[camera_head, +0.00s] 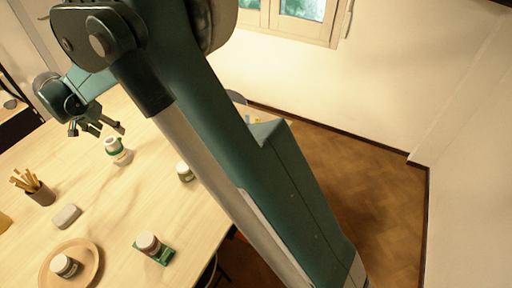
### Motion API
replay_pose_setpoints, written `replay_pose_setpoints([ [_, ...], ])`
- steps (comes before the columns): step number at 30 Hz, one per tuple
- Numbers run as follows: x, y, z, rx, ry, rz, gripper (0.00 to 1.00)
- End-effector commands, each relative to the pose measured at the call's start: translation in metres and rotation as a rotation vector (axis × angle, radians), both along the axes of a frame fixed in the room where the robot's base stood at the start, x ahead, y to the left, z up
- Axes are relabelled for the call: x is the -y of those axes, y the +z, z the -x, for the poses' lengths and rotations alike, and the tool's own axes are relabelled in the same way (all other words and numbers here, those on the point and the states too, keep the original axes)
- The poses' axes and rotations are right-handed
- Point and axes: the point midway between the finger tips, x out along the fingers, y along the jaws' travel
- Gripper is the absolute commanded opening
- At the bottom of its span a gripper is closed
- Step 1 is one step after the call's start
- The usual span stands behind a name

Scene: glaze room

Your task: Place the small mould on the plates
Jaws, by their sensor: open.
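My gripper (97,129) hangs over the far left part of the table, fingers apart and pointing down. Nothing shows between its fingers. A round tan plate (88,276) lies at the near left with a white-lidded jar (63,266) standing on it; I cannot tell whether it is one plate or a stack. A small pale rounded block (66,216), possibly the small mould, lies on the table beyond the plate. It is apart from my gripper, below and slightly left of it in the picture.
A white-lidded container (115,148) stands just below and right of my gripper. A brush pot (40,194) stands at left. Another jar (185,172) stands near my arm, and one (148,243) sits on a green item. The table (120,205) is clear in the middle.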

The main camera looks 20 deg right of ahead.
Motion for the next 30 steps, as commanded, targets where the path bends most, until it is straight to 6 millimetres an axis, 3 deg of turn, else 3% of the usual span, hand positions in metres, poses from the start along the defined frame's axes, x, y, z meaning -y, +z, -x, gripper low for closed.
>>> replay_pose_setpoints([
  [13, 0.117, 0.075, 0.019, 0.001, 0.064, -0.017, 0.55],
  [30, 0.256, 0.143, 0.078, 0.024, 0.149, -0.031, 0.55],
])
